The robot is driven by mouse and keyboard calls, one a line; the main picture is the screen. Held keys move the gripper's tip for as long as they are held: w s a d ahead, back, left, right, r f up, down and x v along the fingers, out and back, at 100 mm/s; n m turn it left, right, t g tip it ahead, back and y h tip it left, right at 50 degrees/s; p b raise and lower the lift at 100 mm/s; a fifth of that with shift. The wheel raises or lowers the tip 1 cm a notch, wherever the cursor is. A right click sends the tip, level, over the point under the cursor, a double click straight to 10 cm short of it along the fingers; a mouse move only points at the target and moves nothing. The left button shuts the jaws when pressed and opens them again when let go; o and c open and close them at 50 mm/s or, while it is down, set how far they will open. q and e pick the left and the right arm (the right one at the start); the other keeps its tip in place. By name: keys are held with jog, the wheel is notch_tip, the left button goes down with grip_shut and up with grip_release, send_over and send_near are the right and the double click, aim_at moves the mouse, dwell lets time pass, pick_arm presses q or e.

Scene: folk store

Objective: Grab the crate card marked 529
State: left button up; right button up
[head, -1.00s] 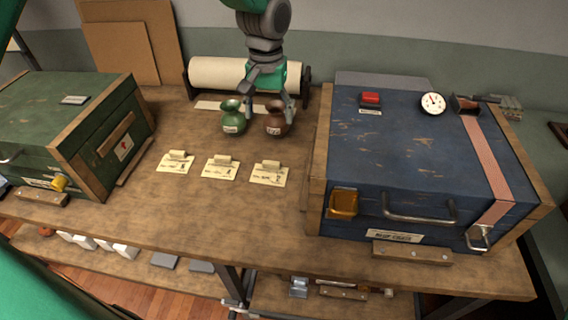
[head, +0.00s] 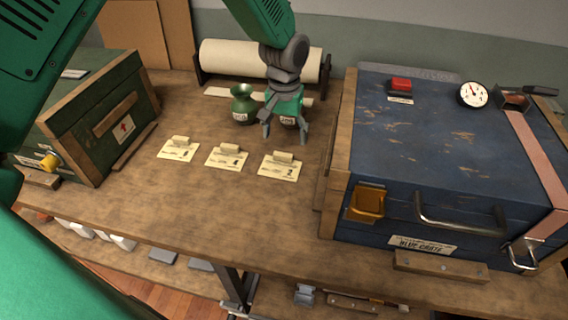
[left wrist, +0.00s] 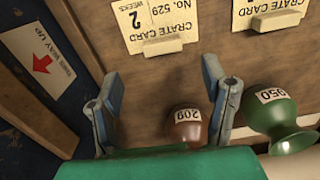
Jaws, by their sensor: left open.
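The crate card marked No. 529 (left wrist: 160,18) shows at the top of the left wrist view, with a "2 weeks" print and a small raised block on it. In the head view it is the rightmost of three cream cards (head: 280,168), flat on the bench beside the blue crate. My left gripper (head: 285,137) is open and empty just behind this card. In the left wrist view its fingers (left wrist: 160,92) are spread, with the card beyond the tips. My right gripper is not in view.
Two more cards, middle (head: 227,157) and left (head: 178,149), lie left of it. A green vase (head: 243,106) and a brown vase (left wrist: 187,127) stand by my gripper. The blue crate (head: 440,135) is right, the green crate (head: 75,120) left. The bench front is clear.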

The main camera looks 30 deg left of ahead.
aim_at(285, 154)
pick_arm(q)
jog(key=shift+a+f, duration=0.3)
jog(key=shift+f, duration=0.25)
jog(key=shift+a+f, duration=0.25)
jog(key=shift+f, duration=0.55)
jog(key=f, duration=0.1)
jog(key=d+f, duration=0.1)
jog(key=f, duration=0.2)
jog(key=shift+d+f, duration=0.1)
jog(key=shift+d, duration=0.3)
jog(key=shift+a, duration=0.5)
jog(key=shift+s+a+f, duration=0.1)
jog(key=shift+a+f, duration=0.05)
jog(key=shift+a, duration=0.3)
jog(key=c, duration=0.7)
jog(key=shift+d, duration=0.8)
jog(key=shift+c, duration=1.2)
jog(key=shift+a, duration=0.15)
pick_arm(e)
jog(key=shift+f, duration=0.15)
